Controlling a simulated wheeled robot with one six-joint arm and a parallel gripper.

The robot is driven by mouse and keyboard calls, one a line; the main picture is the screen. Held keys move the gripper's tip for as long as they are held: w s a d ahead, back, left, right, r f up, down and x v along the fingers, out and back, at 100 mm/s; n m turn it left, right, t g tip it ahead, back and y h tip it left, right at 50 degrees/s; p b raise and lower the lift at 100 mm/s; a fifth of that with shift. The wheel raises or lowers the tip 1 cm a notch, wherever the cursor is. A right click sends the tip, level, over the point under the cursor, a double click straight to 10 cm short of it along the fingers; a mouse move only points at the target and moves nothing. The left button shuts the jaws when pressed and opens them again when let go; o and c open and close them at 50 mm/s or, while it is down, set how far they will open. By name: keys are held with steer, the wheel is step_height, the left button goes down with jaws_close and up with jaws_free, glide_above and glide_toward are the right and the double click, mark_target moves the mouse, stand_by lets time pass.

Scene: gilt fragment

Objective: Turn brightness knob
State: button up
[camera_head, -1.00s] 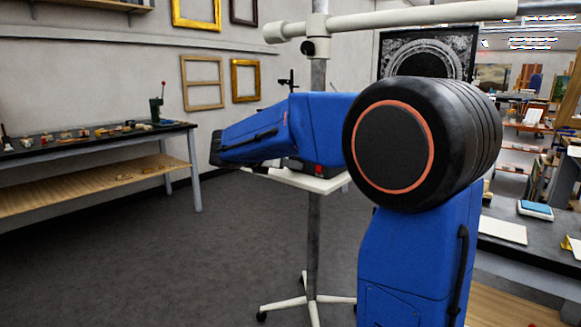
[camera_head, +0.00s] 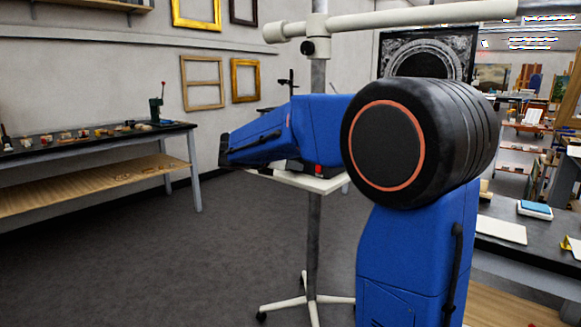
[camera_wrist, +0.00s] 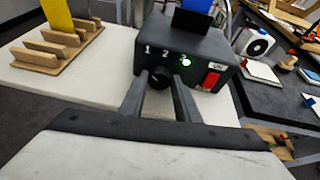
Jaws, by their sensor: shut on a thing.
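The brightness knob (camera_wrist: 159,77) is a small black round knob on the front of a dark control box (camera_wrist: 190,52) in the wrist view. The box has marks 1, 2 and 3 above the knob, a lit green spot near the 3, and a red switch (camera_wrist: 211,79) at its right. My gripper (camera_wrist: 160,88) is at the box front, with its two grey fingers on either side of the knob and shut on it. In the head view my blue arm hides the knob, the gripper and most of the box.
The box stands on a white stand tray (camera_head: 320,185) on a pole with a wheeled base (camera_head: 310,303). A wooden slotted rack (camera_wrist: 55,48) is left of the box. A workbench (camera_head: 90,142) stands at the left, and a dark table (camera_wrist: 285,95) at the right.

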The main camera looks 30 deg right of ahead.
steer(key=m+t, duration=0.2)
steer(key=m, duration=0.1)
steer(key=shift+s+f+m+y, duration=0.1)
steer(key=shift+s+m+y, duration=0.05)
steer(key=shift+m+y, duration=0.15)
stand_by(0.4)
steer(key=o, duration=1)
steer(key=shift+o, duration=0.2)
steer(key=v, duration=1.7)
steer(key=shift+s, duration=0.3)
steer(key=shift+a+f, duration=0.1)
